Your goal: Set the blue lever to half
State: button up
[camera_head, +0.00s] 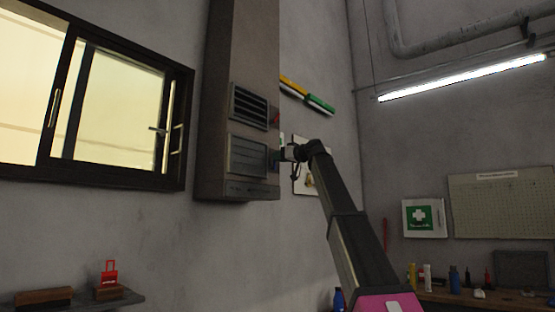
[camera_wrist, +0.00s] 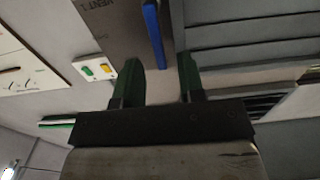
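The blue lever (camera_wrist: 153,35) is a narrow blue bar in the wrist view, on a grey-brown panel marked "VENT 1" beside a slatted grille. It runs nearly upright in that picture, leaning slightly. My gripper (camera_wrist: 159,62) has its two dark green fingers apart. The lever's lower end shows between the fingertips, with a gap on each side; I cannot tell how far ahead it is. In the head view my gripper (camera_head: 281,156) is at the right side of the wall duct (camera_head: 238,100), and the lever cannot be made out clearly there.
The duct carries an upper grille (camera_head: 249,106) and a lower grille (camera_head: 248,156). A white plate with green and yellow parts (camera_wrist: 97,68) lies left of the fingers in the wrist view. A window (camera_head: 110,105) is at left, and a cluttered bench (camera_head: 500,300) at lower right.

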jog(key=shift+x, duration=0.85)
grip_shut()
jog(key=m, duration=0.1)
jog(key=w+m, duration=0.1)
jog(key=m, duration=0.1)
jog(key=shift+d, duration=0.4)
jog(key=shift+w+d+f+m, duration=0.15)
jog(key=shift+w+d+m, duration=0.1)
jog(key=shift+m, duration=0.7)
jog(key=shift+w+d+f+m, duration=0.1)
jog(key=shift+w+f+m, duration=0.15)
jog(key=shift+m, duration=0.7)
